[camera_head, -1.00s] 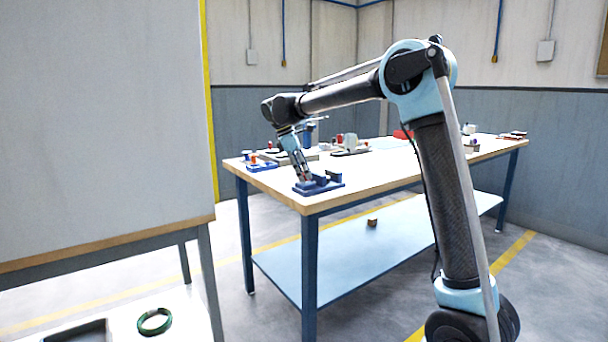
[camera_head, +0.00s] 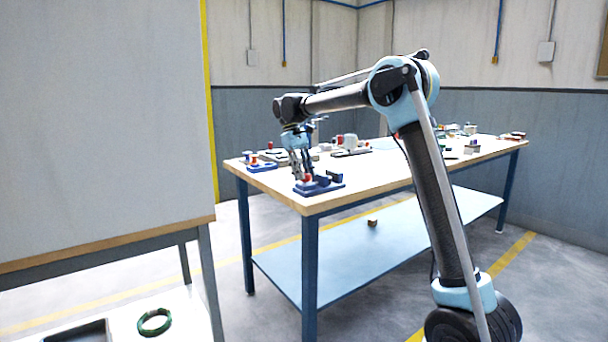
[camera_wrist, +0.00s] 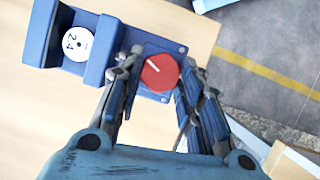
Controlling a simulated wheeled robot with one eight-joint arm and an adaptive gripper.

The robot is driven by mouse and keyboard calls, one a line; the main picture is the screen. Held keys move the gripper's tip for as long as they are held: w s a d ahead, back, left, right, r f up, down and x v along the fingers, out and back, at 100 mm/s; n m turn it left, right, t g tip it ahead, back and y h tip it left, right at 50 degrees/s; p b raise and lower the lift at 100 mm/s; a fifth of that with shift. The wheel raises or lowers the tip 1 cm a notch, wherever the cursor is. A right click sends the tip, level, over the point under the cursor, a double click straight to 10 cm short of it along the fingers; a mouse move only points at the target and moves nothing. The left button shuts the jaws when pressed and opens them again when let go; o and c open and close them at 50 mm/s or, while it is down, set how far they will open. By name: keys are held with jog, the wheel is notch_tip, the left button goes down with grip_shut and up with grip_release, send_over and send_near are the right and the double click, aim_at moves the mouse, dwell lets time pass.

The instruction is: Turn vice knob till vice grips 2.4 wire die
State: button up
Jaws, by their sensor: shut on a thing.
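The blue vice (camera_head: 326,184) sits at the near left corner of the wooden table. In the wrist view its two blue jaw blocks (camera_wrist: 104,50) stand either side of the white round die marked 2.4 (camera_wrist: 77,44). I cannot tell whether both jaws touch the die. The red vice knob (camera_wrist: 160,72) with a white line is at the right end of the vice. My gripper (camera_wrist: 154,76) has one finger on each side of the knob and is shut on it. In the head view my gripper (camera_head: 302,176) points down over the vice.
The wooden table (camera_head: 400,180) holds a small blue fixture (camera_head: 262,166) left of the vice, and several items farther back. The table edge lies close by the vice. A white board (camera_head: 100,110) stands at left, with a green ring (camera_head: 154,322) below it.

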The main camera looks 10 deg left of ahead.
jog(key=shift+w+d+m+g, duration=0.15)
jog(key=shift+m+g, duration=0.15)
jog(key=shift+m, duration=0.3)
jog(key=o, duration=1.1)
jog(key=shift+c, duration=0.2)
jog(key=v, duration=1.2)
jog(key=shift+d, duration=0.2)
